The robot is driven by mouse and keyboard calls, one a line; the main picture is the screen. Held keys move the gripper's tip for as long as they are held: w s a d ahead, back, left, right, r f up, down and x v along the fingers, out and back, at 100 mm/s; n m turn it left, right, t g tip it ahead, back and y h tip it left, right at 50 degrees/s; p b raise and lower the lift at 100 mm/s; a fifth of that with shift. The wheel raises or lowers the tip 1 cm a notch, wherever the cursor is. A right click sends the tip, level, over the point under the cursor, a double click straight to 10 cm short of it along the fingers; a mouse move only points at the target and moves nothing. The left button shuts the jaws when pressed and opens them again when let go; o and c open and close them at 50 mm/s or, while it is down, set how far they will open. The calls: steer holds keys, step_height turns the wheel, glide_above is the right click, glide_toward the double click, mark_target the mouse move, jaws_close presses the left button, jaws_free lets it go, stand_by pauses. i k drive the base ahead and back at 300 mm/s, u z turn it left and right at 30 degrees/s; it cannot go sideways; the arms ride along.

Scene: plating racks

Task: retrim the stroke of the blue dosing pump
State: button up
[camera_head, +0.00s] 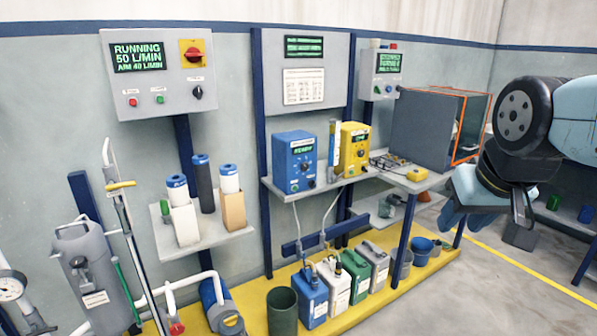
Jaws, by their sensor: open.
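The blue dosing pump (292,178) stands upright on a grey wall shelf (318,188) in the middle of the view. Its front has a small green-lit display (303,146), which seems to read READY, and small knobs below it. A pale hose (298,228) runs down below the shelf under it. My gripper (487,214) hangs at the right, well apart from the pump, in front of the floor. Its light blue fingers are open, with nothing seen between them. My arm's dark joint hides part of the background there.
A yellow pump (356,140) stands right of the blue one, with a slim upright cylinder (334,148) between them. A grey control box (150,85) reads RUNNING 50 L/MIN, AIM 40 L/MIN. Several canisters stand below on a yellow base (352,312). Floor (490,285) is clear at lower right.

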mark_target(305, 166)
steer(key=u, duration=0.1)
steer(key=i, duration=1)
steer(key=z, duration=0.1)
